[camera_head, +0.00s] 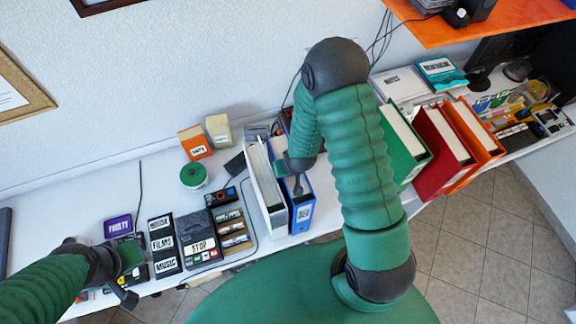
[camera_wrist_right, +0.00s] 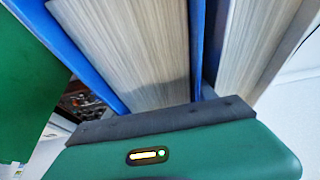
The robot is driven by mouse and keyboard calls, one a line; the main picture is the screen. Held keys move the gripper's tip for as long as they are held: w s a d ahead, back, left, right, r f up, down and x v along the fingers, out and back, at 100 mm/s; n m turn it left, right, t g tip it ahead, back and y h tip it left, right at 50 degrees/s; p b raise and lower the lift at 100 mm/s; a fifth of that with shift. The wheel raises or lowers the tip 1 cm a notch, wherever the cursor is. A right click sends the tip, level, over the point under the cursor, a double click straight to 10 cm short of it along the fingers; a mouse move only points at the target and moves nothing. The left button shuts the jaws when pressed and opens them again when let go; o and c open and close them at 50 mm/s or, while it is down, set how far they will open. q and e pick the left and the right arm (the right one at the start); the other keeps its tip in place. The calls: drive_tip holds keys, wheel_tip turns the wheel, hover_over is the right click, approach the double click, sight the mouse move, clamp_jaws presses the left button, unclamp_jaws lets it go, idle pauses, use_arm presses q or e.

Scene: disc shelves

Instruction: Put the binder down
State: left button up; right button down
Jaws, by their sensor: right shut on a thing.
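The blue binder (camera_head: 302,212) stands upright on the white table, with a white label on its spine. In the right wrist view its blue cover and page block (camera_wrist_right: 135,45) fill the upper part. My right gripper (camera_head: 298,187) is shut on the blue binder, near its upper part; the fingertips are partly hidden. A white binder (camera_head: 265,190) stands close at its left. My left gripper (camera_head: 128,280) hangs low at the left near the table's front edge, apart from the binders; its opening is unclear.
A green binder (camera_head: 404,142), a red binder (camera_head: 443,155) and an orange binder (camera_head: 474,138) stand to the right. Black boxes (camera_head: 164,246) and a round green-lidded pot (camera_head: 193,175) lie to the left. An orange shelf (camera_head: 455,27) overhangs at the upper right.

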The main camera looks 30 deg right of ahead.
drive_tip(key=shift+d+f, duration=0.1)
drive_tip(key=shift+d, duration=0.15)
drive_tip(key=c, duration=0.6)
unclamp_jaws()
drive_tip(key=shift+d, duration=0.15)
